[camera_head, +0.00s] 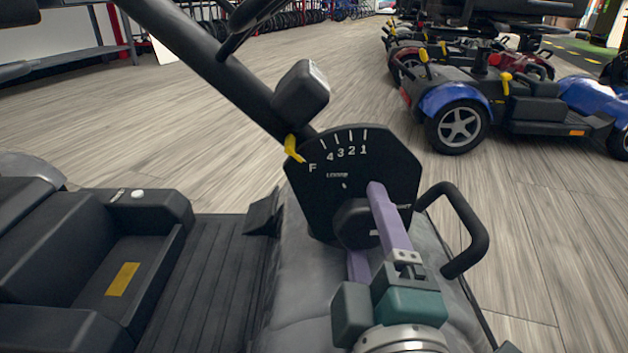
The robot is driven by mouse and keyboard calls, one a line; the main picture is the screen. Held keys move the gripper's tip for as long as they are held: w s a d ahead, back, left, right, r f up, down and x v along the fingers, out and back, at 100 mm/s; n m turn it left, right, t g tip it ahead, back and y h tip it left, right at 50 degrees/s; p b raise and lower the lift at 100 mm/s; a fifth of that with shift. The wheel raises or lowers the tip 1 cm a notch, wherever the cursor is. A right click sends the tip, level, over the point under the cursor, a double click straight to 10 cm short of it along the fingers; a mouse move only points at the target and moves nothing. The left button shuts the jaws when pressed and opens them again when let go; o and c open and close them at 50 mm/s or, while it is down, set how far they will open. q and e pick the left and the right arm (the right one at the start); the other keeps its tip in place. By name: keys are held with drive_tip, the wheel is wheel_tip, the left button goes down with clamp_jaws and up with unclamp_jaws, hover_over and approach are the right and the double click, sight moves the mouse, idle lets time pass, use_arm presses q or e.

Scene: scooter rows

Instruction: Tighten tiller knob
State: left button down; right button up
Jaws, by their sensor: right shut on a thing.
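The tiller knob (352,222) is a round black knob low on the black dial plate (313,190), which is marked F 4 3 2 1. My right gripper (372,222) comes in from the bottom right. Its two purple fingers lie on either side of the knob and are shut on it. The near finger hides the knob's right part, and the other shows only below the knob. The tiller post (200,62) runs tilted from the dial to the upper left, with a yellow lever (292,149) beside the dial. My left gripper is not in view.
A black loop handle (470,225) stands just right of my right gripper. The scooter's ribbed footboard (205,290) and dark seat base (60,240) are on the left. Other scooters, including a blue one (455,108), stand at the upper right. Wooden floor (110,120) lies open behind.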

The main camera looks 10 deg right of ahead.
drive_tip(key=o, duration=1.4)
drive_tip(key=shift+c, duration=0.2)
drive_tip(key=shift+s, duration=0.3)
drive_tip(key=p+v, duration=0.3)
drive_tip(key=v, duration=0.5)
drive_tip(key=shift+s+a, duration=0.1)
drive_tip(key=shift+s, duration=0.3)
drive_tip(key=shift+s+a, duration=0.1)
drive_tip(key=shift+s, duration=0.25)
